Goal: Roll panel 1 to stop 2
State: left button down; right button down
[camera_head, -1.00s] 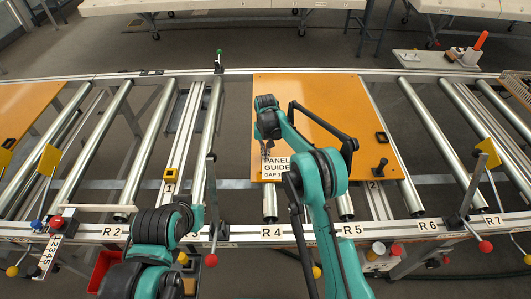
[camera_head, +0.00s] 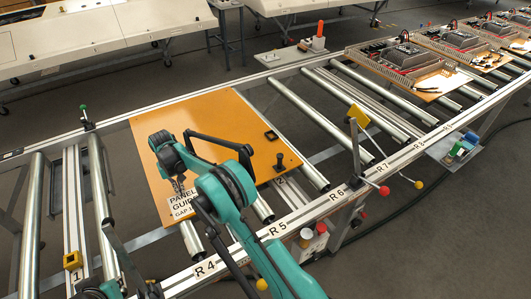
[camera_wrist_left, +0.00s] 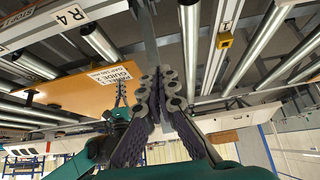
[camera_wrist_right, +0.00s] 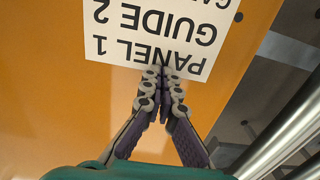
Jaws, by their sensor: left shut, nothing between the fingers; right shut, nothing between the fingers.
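Panel 1, an orange board (camera_head: 215,115), lies flat across the rollers in the head view, with a black knob and a black square at its right side. Its white label (camera_head: 183,206) is at its near left corner, and the panel also shows in the left wrist view (camera_wrist_left: 75,92). My right gripper (camera_head: 181,190) is shut and empty, its tips at the label's edge in the right wrist view (camera_wrist_right: 164,78); contact is unclear. My left gripper (camera_wrist_left: 163,80) is shut and empty beside the front rail. The rail numbered 2 (camera_head: 292,192) is partly hidden under the panel; its stop is not clear.
The rail numbered 1 with a yellow block (camera_head: 73,260) is left of the panel. A yellow paddle lever (camera_head: 358,117) stands at the front rail near R6. Bare rollers (camera_head: 345,115) lie right of the panel. Boards carrying equipment (camera_head: 405,58) sit farther right.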

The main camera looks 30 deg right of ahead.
aim_at(266, 156)
jog(key=shift+w+d+b, duration=0.15)
jog(key=shift+w+d, duration=0.05)
jog(key=shift+d, duration=5.25)
jog(key=shift+w+d+b, duration=0.15)
jog(key=shift+d, duration=5.25)
jog(key=shift+w+d, duration=0.15)
jog(key=shift+d, duration=4.25)
jog(key=shift+w+d, duration=0.15)
jog(key=shift+d, duration=4.25)
jog(key=shift+r+p, duration=0.1)
jog(key=shift+p, duration=0.25)
jog(key=shift+r+p, duration=1.95)
jog(key=shift+r, duration=1.5)
